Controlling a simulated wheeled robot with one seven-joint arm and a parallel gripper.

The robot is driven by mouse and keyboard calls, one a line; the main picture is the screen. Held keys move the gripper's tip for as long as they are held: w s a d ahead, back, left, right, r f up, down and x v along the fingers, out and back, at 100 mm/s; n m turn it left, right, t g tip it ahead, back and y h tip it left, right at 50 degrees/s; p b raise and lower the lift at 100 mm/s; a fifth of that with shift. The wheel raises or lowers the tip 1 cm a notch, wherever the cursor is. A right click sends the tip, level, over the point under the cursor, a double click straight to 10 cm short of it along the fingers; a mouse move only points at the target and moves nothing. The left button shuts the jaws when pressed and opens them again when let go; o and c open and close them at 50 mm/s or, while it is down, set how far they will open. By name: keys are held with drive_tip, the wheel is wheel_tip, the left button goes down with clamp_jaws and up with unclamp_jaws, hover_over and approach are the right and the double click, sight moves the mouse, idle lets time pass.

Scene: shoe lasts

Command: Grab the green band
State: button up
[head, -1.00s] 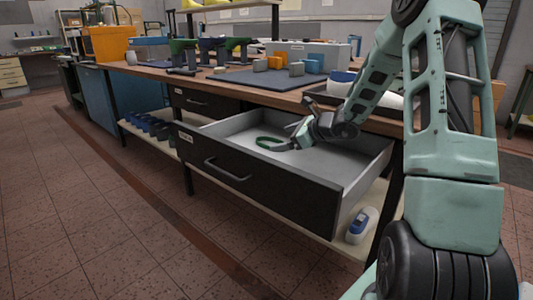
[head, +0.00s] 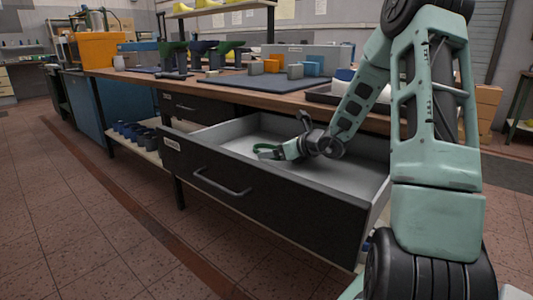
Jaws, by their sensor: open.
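The green band (head: 261,149) lies on the grey floor of an open drawer (head: 255,200), towards its left back part. My gripper (head: 272,150) is inside the drawer, low and just in front of the band. Its jaws are open, and the fingers partly cover the band. I cannot tell whether they touch it or whether the band lies between them.
The drawer has a dark front with a bar handle (head: 221,183) and light side walls around my gripper. The wooden bench top (head: 210,91) above carries shoe lasts (head: 203,57) on stands, small blocks (head: 271,66) and a dark mat. The drawer's right side is empty.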

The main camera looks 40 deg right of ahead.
drive_tip(key=c, duration=1.1)
drive_tip(key=shift+o, duration=0.2)
drive_tip(key=shift+a+r, duration=0.1)
drive_tip(key=shift+r, duration=0.05)
